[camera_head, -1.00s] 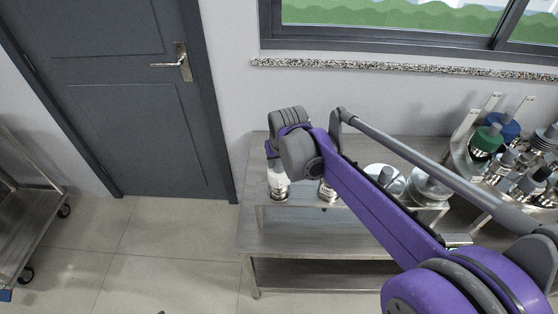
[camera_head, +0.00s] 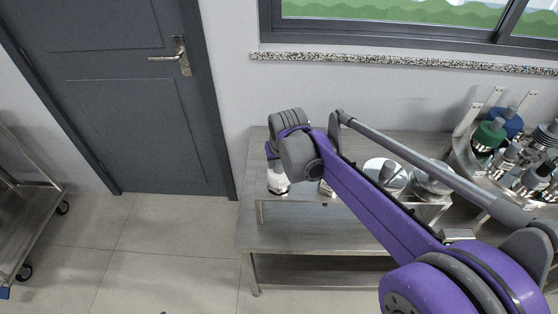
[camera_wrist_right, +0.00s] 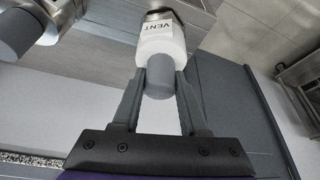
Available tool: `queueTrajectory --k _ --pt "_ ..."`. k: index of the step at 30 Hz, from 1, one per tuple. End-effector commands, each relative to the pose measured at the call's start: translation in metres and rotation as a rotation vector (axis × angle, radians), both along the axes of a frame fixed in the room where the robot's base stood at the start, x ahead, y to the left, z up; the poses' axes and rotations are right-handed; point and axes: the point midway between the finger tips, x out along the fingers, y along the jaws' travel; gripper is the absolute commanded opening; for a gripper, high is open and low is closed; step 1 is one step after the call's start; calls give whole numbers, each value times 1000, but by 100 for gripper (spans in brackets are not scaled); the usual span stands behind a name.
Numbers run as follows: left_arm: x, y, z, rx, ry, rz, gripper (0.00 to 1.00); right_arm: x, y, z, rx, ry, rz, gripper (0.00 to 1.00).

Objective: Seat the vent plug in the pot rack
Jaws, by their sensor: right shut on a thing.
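The vent plug (camera_wrist_right: 161,42) has a white body lettered VENT, a grey knob and a metal lower part. My right gripper (camera_wrist_right: 159,82) is shut on its grey knob. In the head view the white plug (camera_head: 278,182) shows below my right wrist, at the left end of a low raised metal rack (camera_head: 302,198), which looks like the pot rack. My wrist hides the fingers there. I cannot tell whether the plug's lower end is inside a hole of the rack. My left gripper is in neither view.
The rack stands on a metal table (camera_head: 300,238). Other knobbed pieces sit to the right, one on a round plate (camera_head: 400,178). A green-topped piece (camera_head: 489,134) and several others crowd a stand at far right. A cart (camera_head: 28,215) stands left; the floor between is clear.

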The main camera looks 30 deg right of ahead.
Motion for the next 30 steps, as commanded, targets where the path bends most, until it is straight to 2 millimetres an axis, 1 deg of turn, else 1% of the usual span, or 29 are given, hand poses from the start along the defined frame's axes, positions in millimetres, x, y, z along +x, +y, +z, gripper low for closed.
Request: queueTrajectory --k 10,20,21,23,24,27,30 --pt "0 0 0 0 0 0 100 0 0 0 0 -1 0 0" --pt "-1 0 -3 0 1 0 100 0 0 -4 0 0 0 0" --pt "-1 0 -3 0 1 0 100 0 0 -5 0 -1 0 45" --pt "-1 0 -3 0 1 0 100 0 0 -4 0 -1 0 56" --pt "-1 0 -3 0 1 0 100 0 0 -4 0 -1 0 63" --pt "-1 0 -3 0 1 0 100 0 0 -4 0 -1 0 78" --pt "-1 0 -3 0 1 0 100 0 0 -4 0 0 0 78"
